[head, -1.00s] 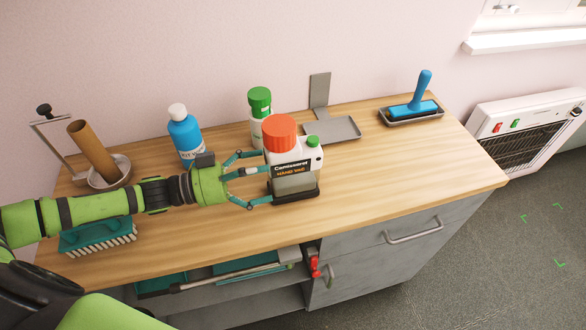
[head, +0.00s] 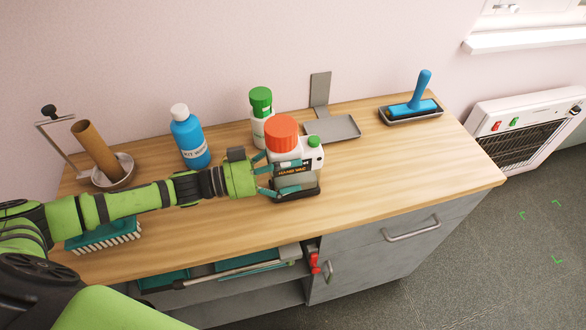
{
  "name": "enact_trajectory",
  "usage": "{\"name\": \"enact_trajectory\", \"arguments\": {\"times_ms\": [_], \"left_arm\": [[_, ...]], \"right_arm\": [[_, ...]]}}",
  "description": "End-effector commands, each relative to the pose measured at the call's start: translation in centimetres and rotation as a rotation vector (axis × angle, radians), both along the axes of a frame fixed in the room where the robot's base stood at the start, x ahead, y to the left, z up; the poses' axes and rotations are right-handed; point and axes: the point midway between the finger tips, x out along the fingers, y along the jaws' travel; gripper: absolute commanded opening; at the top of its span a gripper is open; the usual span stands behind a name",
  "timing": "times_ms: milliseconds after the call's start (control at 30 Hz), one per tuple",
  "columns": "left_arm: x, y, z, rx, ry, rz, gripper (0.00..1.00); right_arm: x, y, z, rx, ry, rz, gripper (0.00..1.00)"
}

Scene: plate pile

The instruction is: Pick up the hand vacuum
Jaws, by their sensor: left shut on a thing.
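The hand vacuum (head: 310,161) stands upright on the wooden counter, in the middle of the head view. It has a large orange cap, a small green cap, a white body with a dark label reading "HAND VAC", a greyish clear lower part and a black base. My left gripper (head: 291,180) comes in from the left and is shut on the hand vacuum, its teal fingers across the label and lower body. The fingers hide part of the label. The vacuum's base appears to rest on the counter. My right gripper is not in view.
A white bottle with a green cap (head: 262,128) stands close behind the vacuum. A blue bottle (head: 190,140) is further left. A grey metal stand (head: 335,129) and a blue roller in a tray (head: 413,107) are to the right. A brush (head: 108,236) lies under my arm.

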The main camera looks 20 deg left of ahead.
Motion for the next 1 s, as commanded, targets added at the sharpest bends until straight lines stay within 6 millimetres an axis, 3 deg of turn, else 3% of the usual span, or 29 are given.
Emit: {"name": "enact_trajectory", "arguments": {"times_ms": [333, 667, 1000], "left_arm": [[0.1, 0.0, 1.2, -0.004, -0.01, -0.003, 0.26], [0.1, 0.0, 4.3, -0.003, -0.012, -0.004, 0.26], [0.7, -4.6, 7.2, -0.008, -0.013, -0.007, 0.26]], "right_arm": [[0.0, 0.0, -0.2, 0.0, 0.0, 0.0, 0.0], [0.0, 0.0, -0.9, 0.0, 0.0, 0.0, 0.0], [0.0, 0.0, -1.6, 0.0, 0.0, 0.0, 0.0]]}}
